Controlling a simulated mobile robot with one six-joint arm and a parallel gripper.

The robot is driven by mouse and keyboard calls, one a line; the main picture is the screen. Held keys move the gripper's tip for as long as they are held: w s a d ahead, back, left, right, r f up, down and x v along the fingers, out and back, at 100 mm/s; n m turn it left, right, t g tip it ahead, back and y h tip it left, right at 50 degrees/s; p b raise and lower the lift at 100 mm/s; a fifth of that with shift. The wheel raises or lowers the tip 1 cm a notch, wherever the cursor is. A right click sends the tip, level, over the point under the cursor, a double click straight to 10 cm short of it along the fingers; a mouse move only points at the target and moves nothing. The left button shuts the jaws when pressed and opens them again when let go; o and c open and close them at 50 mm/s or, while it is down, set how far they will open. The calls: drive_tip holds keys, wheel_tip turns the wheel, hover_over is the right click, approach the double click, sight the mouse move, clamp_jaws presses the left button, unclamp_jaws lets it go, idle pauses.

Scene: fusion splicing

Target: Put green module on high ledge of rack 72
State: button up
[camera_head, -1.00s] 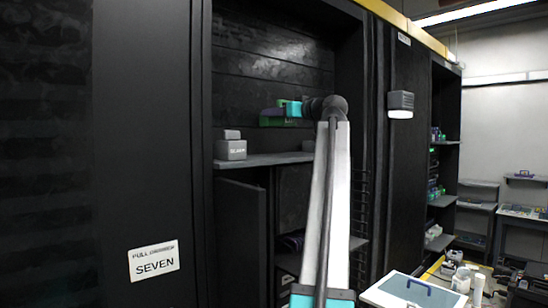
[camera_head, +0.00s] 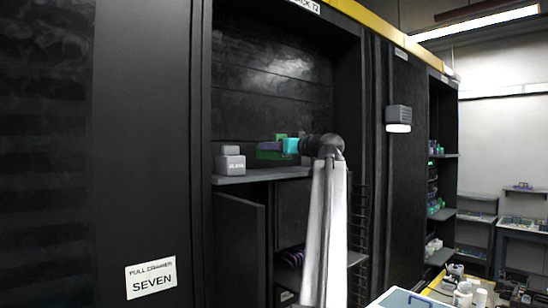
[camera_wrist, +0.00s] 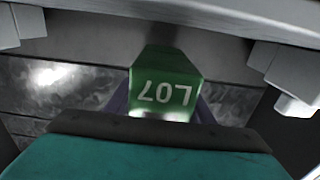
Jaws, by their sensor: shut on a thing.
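The green module (camera_wrist: 165,72), marked L07 upside down in the wrist view, is between the purple fingers of my gripper (camera_wrist: 161,104). In the head view my gripper (camera_head: 267,146), with its teal body, is shut on the green module (camera_head: 272,155), partly hidden by the fingers. It is inside the bay of rack 72 (camera_head: 304,5), at the high ledge (camera_head: 262,176). The module appears just above this grey ledge; I cannot tell whether it touches.
A grey labelled box (camera_head: 230,165) with a smaller block on top stands at the ledge's left end. In the wrist view grey blocks show at upper right (camera_wrist: 298,75) and upper left (camera_wrist: 22,20). A half-open dark door (camera_head: 240,235) hangs below the ledge. The ledge's middle looks clear.

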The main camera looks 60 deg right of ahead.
sight(275, 157)
idle(0.3)
drive_tip(key=shift+f+p, duration=0.6)
drive_tip(key=shift+f, duration=1.25)
drive_tip(key=shift+f, duration=0.15)
drive_tip(key=o, duration=1.2)
drive_tip(key=shift+r, duration=0.2)
drive_tip(key=shift+s+f, duration=0.15)
drive_tip(key=shift+s, duration=0.1)
drive_tip(key=b+v, duration=0.4)
drive_tip(key=v, duration=0.7)
drive_tip(key=shift+s+a, duration=0.1)
drive_tip(key=shift+s, duration=0.15)
